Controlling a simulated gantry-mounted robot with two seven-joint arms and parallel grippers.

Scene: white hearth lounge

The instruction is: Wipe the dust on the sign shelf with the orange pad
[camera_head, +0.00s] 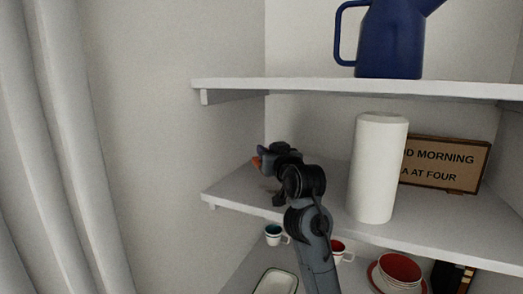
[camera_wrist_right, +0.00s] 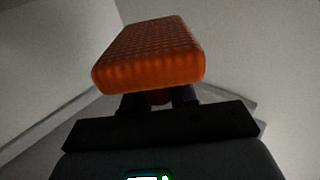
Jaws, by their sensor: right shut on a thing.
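The sign shelf (camera_head: 238,196) is the white middle shelf, with a brown-framed sign (camera_head: 447,178) standing at its right. My right gripper (camera_head: 262,158) is over the left part of this shelf, near the back wall. It is shut on the orange pad (camera_wrist_right: 150,55), which fills the upper middle of the right wrist view, its bumpy face showing. In the head view only a small orange edge of the pad (camera_head: 256,162) shows beside the gripper. I cannot tell whether the pad touches the shelf. I cannot make out dust clearly; my arm hides part of the shelf. My left gripper is not in view.
A tall white cylinder (camera_head: 376,170) stands on the sign shelf, right of my arm and partly before the sign. The upper shelf (camera_head: 290,86) holds a blue jug (camera_head: 390,40). Below are cups (camera_head: 273,236), a red bowl (camera_head: 399,270) and a tray (camera_head: 275,284).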

